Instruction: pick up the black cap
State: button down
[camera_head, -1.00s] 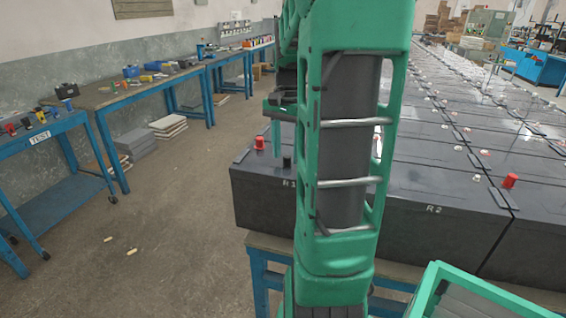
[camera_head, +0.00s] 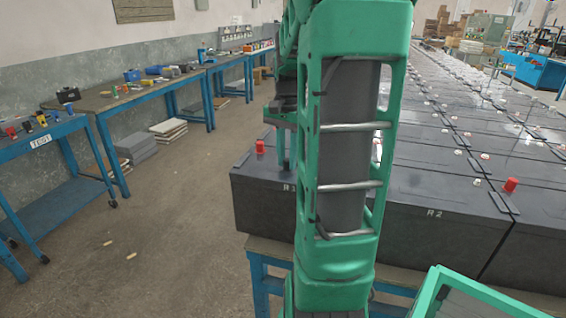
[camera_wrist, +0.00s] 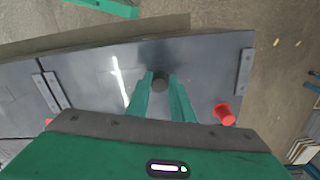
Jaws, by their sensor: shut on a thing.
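The black cap (camera_wrist: 160,84) shows in the wrist view as a small dark round piece on the top of a dark grey battery (camera_wrist: 205,62). My gripper (camera_wrist: 161,82) is shut on it, one green fingertip on each side. In the head view my gripper (camera_head: 284,158) is low over the battery marked R1, partly behind my arm, and the cap is hidden there. I cannot tell whether the cap is still seated on the battery.
A red cap (camera_wrist: 224,114) stands on the same battery, right of my gripper in the wrist view. Rows of batteries (camera_head: 440,190) stretch to the right and back. A green-framed box (camera_head: 430,295) is at the lower right. Blue workbenches (camera_head: 110,97) stand left across open floor.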

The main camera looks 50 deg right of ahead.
aim_at(286, 161)
jog(key=r, duration=0.4)
jog(key=shift+a+r, duration=0.25)
jog(key=shift+a, duration=0.05)
jog(key=s+a+r, duration=0.3)
jog(key=a+r, duration=0.3)
jog(key=a, duration=0.4)
jog(key=shift+a+r, duration=0.15)
jog(key=shift+a, duration=0.2)
